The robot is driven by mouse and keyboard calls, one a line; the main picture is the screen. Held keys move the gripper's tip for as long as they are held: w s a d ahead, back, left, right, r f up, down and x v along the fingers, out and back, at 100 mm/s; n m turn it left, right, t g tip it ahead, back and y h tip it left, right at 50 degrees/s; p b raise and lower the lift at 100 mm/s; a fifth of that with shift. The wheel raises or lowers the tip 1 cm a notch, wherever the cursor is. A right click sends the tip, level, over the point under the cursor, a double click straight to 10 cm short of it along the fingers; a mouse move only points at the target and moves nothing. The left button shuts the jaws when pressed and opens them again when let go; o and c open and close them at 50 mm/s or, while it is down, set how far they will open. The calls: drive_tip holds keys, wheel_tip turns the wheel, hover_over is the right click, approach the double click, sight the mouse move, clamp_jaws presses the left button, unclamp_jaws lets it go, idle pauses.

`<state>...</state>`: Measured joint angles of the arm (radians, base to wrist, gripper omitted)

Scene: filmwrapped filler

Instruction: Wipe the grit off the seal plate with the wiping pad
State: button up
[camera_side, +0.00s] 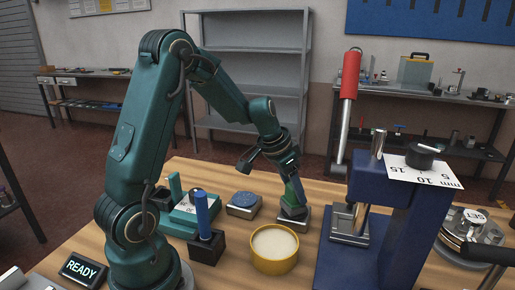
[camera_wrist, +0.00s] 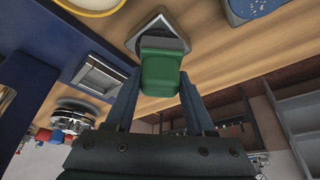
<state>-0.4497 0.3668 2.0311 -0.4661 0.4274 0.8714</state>
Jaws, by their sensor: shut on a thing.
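My gripper (camera_side: 290,179) points down at the right of the table, shut on a green block with a dark grey lower end, apparently the wiping pad (camera_side: 293,193). In the wrist view the pad (camera_wrist: 160,72) sits between both fingers. Its lower end is over a square metal-edged piece (camera_side: 293,214), also in the wrist view (camera_wrist: 136,38); I cannot tell whether they touch. A blue speckled disc on a grey block (camera_side: 243,200) lies left of it. I cannot tell for certain which piece is the seal plate; any grit under the pad is hidden.
A yellow round dish (camera_side: 274,262) with pale contents stands in front of the pad. A blue press (camera_side: 357,262) with a red-handled lever (camera_side: 350,75) rises close on the right. A black block with a blue post (camera_side: 205,246) and a teal device (camera_side: 180,220) stand left.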

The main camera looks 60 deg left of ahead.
drive_tip(key=shift+w+d, duration=1.4)
drive_tip(key=shift+d, duration=0.3)
drive_tip(key=shift+s+a, duration=2.3)
drive_tip(key=shift+a, duration=0.25)
drive_tip(key=shift+w+d, duration=2.35)
drive_tip(key=shift+d, duration=0.15)
wheel_tip(320, 180, up, 8)
drive_tip(key=shift+r, duration=0.15)
drive_tip(key=shift+s+a, duration=0.1)
